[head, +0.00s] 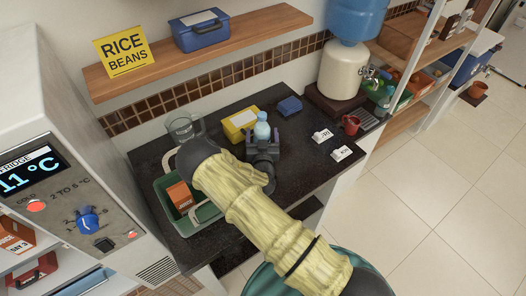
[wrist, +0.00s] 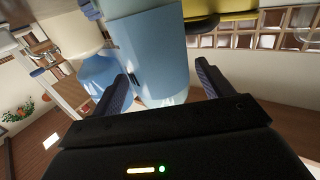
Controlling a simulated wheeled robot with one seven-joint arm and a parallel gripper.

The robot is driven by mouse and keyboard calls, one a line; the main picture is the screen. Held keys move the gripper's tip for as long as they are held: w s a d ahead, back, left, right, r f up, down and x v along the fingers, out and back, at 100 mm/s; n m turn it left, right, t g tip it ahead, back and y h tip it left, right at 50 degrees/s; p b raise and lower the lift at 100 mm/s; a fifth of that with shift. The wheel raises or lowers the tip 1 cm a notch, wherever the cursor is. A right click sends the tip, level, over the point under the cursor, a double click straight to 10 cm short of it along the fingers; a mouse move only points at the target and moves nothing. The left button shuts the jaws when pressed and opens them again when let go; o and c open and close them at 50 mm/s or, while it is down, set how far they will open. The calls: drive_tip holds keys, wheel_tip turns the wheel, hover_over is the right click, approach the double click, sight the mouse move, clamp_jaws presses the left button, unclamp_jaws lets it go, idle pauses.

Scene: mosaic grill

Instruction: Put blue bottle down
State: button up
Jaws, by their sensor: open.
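The blue bottle (head: 262,130) is pale blue and looks upright at the dark counter (head: 300,172). My gripper (head: 262,141) is at the bottle, with a finger on either side of it. In the wrist view the bottle (wrist: 150,50) fills the space between the two spread fingers of my gripper (wrist: 164,76). The jaws are open, with a gap visible beside the bottle. The bottle's base is hidden behind my gripper in the head view, so its contact with the counter does not show.
A yellow box (head: 240,121) stands just left of the bottle, and a blue box (head: 290,105) lies behind it. A green bin (head: 205,218) and a glass jar (head: 181,128) are at left.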

drive_tip(key=s+b, duration=0.3)
drive_tip(key=s, duration=0.7)
drive_tip(key=shift+s, duration=0.4)
drive_tip(key=shift+d, duration=0.1)
drive_tip(key=d+r+m+g+h, duration=0.2)
drive_tip(key=d+m+g, duration=0.2)
drive_tip(key=d+g, duration=0.35)
drive_tip(key=s+d+r+n+g+y, duration=0.1)
drive_tip(key=s+d+r+n+g, duration=0.1)
drive_tip(key=s+r, duration=0.4)
drive_tip(key=s+d+r+n+g+y, duration=0.1)
drive_tip(key=s+d+r+g, duration=0.4)
drive_tip(key=s, duration=0.7)
wheel_tip(320, 180, up, 2)
drive_tip(key=shift+r+n+g, duration=0.15)
drive_tip(key=shift+n+g, duration=0.3)
drive_tip(key=shift+n, duration=0.05)
